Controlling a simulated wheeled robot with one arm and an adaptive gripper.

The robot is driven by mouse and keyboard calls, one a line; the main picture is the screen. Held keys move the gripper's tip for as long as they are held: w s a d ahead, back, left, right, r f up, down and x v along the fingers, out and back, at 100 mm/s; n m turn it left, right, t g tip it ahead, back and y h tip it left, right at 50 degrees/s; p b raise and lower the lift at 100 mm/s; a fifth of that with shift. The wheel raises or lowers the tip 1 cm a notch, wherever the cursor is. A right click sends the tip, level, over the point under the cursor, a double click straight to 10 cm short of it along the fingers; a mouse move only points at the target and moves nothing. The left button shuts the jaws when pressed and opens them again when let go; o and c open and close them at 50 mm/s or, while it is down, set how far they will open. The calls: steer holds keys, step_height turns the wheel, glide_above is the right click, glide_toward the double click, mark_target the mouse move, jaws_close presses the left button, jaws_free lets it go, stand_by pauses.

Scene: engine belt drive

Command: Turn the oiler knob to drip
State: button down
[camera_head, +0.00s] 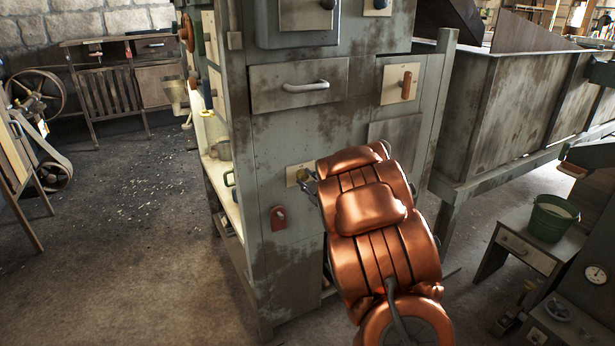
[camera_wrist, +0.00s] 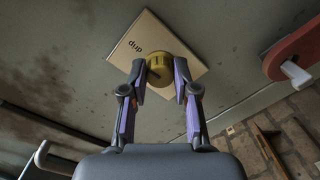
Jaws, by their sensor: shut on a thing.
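The oiler knob (camera_wrist: 160,69) is a round brass-yellow knob on a cream plate (camera_wrist: 151,29) in the wrist view. The plate carries the word "drip", upside down there, to the left of the knob. My gripper (camera_wrist: 161,80) has one finger on each side of the knob and is shut on it. A dark mark shows on the knob's face, but I cannot tell its exact setting. In the head view the plate (camera_head: 293,175) sits on the front of the grey cabinet, and my gripper (camera_head: 309,184) reaches it from the right. My copper arm covers the area right of it.
A red plate with a pale lever (camera_wrist: 298,55) is close to the right of the knob in the wrist view. The same red piece (camera_head: 279,218) is below-left in the head view. A drawer with a handle (camera_head: 300,87) and a wooden-handled switch (camera_head: 402,84) are above.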

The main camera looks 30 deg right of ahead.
stand_by(0.4)
steer(key=c, duration=0.9)
jaws_free()
steer(key=shift+o, duration=0.2)
steer(key=s, duration=0.7)
steer(key=shift+s+a, duration=0.25)
steer(key=shift+a, duration=0.05)
steer(key=shift+r, duration=0.1)
